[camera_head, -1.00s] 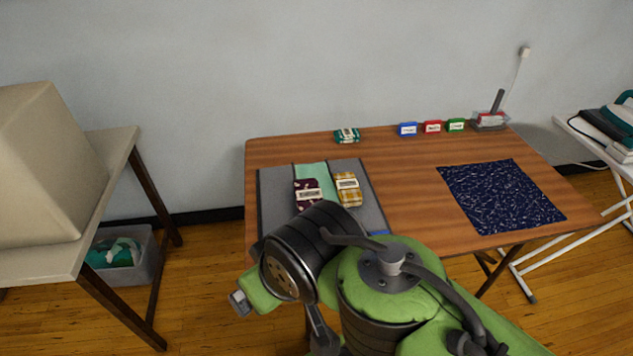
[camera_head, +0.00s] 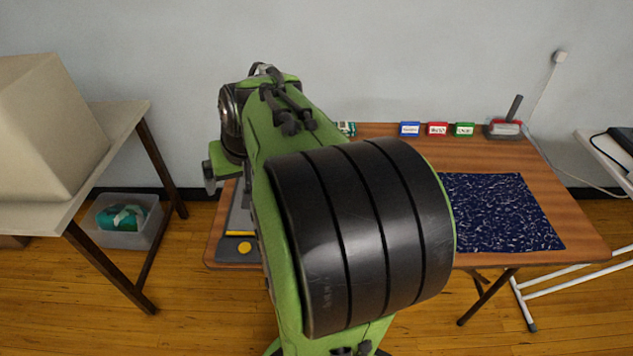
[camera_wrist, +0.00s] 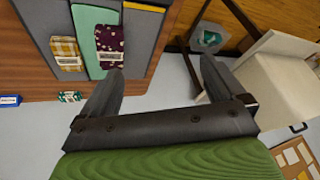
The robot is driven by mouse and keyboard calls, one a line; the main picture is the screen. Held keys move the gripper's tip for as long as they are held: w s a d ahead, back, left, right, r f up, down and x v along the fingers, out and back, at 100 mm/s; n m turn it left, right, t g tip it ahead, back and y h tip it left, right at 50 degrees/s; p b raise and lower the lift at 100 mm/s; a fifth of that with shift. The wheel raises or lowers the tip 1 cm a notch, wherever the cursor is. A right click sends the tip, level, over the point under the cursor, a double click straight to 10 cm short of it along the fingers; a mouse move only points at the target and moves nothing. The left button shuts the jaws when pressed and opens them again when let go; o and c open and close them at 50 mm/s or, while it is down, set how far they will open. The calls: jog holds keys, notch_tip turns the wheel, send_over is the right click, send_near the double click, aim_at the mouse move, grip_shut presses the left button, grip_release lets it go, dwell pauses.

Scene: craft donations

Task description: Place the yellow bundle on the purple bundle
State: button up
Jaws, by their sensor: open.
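The yellow bundle (camera_wrist: 67,52), a yellow-and-white plaid cloth with a white label band, lies on a striped grey-and-mint mat (camera_wrist: 97,15) in the wrist view. The purple bundle (camera_wrist: 109,44), dark maroon with pale spots and a white band, lies beside it, apart, across mint and grey. My gripper (camera_wrist: 162,66) is open and empty. Its left finger appears close to the purple bundle in the picture; the height between them is hard to tell. In the head view my arm hides both bundles, and only part of my gripper shows at its left.
A green bundle (camera_head: 346,128), blue, red (camera_head: 437,129) and green label blocks and a grey-handled tool (camera_head: 507,122) line the table's back. A dark blue patterned cloth (camera_head: 500,212) lies right. A side table (camera_head: 118,120) with a bin (camera_head: 145,230) below stands left.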

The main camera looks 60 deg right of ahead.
jog(key=s+d+f+m+g+h, duration=0.1)
jog(key=s+d+f+m, duration=0.25)
jog(key=d, duration=0.75)
jog(key=s+d+f+m+g+h, duration=0.15)
jog(key=s+d+f, duration=0.25)
jog(key=d, duration=0.7)
jog(key=b+x, duration=0.5)
jog(key=x, duration=1)
jog(key=shift+w+f+b, duration=0.15)
jog(key=shift+f+b, duration=0.05)
jog(key=shift+b, duration=0.2)
jog(key=shift+r, duration=0.1)
jog(key=c, duration=1.3)
